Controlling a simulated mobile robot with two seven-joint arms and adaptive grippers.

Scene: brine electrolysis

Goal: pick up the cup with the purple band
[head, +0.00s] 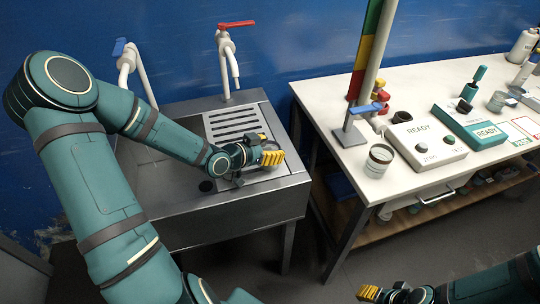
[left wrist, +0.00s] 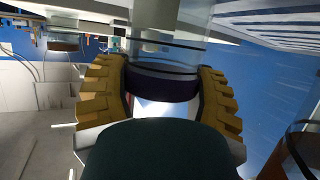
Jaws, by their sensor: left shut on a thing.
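My left gripper (head: 268,157) is over the sink's ribbed drainboard (head: 232,123) in the head view. In the left wrist view its yellow fingers (left wrist: 160,78) are closed on both sides of a clear cup with a dark purple band (left wrist: 160,86). The band lies between the fingers. In the head view the cup is mostly hidden by the gripper, and I cannot tell whether it touches the drainboard. My right gripper (head: 370,292) is low at the bottom right, away from the sink; its opening is unclear.
The steel sink (head: 245,208) has a red-handled tap (head: 228,50) and a blue-handled tap (head: 125,58) behind it. Another clear vessel edge (left wrist: 304,148) shows in the wrist view. The white table (head: 330,100) holds a banded cup (head: 379,160), a stand and READY boxes (head: 428,145).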

